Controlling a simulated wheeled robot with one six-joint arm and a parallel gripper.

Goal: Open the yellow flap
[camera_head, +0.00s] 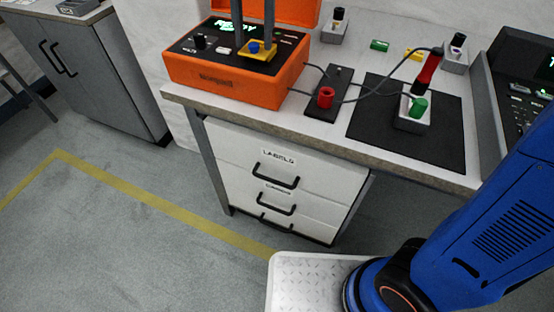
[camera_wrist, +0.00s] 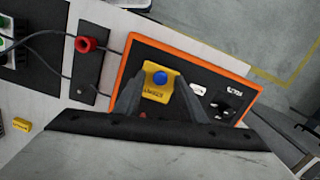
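The yellow flap (camera_head: 258,54) is on the black top panel of an orange box (camera_head: 240,88). A round blue button or knob (camera_head: 254,47) shows at it. In the wrist view the flap (camera_wrist: 155,95) has small dark lettering too blurred to read, and the blue piece (camera_wrist: 160,77) shows near its far end. My gripper (camera_head: 253,42) points down over the panel. Its two fingers are apart, and in the wrist view the fingertips (camera_wrist: 159,84) lie on either side of the flap. Nothing is clearly held between them. I cannot tell whether the fingers touch the flap.
The panel has a green lit display (camera_head: 236,27) and a black knob (camera_head: 200,41). A red socket (camera_head: 325,97) stands on a dark strip to the right, with cables to a meter-like grey holder (camera_head: 414,118). The orange lid (camera_head: 285,10) stands behind. A drawer unit (camera_head: 285,180) is below.

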